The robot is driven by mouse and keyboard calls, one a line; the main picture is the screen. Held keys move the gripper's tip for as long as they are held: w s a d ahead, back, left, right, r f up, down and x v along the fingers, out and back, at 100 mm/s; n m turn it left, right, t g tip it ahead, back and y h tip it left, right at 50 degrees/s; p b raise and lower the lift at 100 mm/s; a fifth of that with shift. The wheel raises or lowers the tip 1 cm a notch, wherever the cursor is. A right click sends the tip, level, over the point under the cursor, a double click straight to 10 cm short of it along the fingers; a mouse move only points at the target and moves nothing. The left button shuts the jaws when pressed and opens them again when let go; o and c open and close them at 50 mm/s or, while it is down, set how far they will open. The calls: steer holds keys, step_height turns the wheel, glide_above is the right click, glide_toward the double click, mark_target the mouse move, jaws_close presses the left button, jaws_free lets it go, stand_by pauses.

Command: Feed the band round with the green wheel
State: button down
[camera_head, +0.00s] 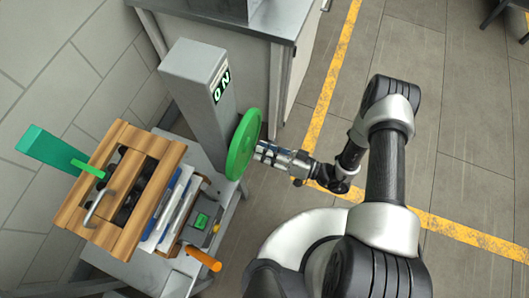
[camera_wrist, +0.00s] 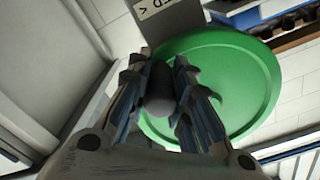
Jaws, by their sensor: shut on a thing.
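The green wheel (camera_head: 243,145) is a flat round disc mounted on the right side of a grey post (camera_head: 195,88). It also fills the middle of the wrist view (camera_wrist: 245,75). A dark grey rounded handle (camera_wrist: 160,92) stands out from the wheel's face. My gripper (camera_head: 260,151) is at the wheel's right side. In the wrist view my gripper (camera_wrist: 160,82) has its fingers closed on either side of the handle. The handle is hidden by the fingers in the head view. I cannot make out the band clearly.
A wooden frame (camera_head: 112,190) with a metal bar and a green lever (camera_head: 52,150) stands left of the post. A small box with a green button (camera_head: 200,221) and an orange handle (camera_head: 203,259) are in front. A grey cabinet (camera_head: 235,45) stands behind. Floor to the right is clear.

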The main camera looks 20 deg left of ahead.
steer(key=shift+w+r, duration=0.1)
steer(key=c, duration=1.4)
jaws_free()
steer(key=d, duration=0.8)
steer(key=s+d, duration=0.1)
steer(key=d, duration=0.3)
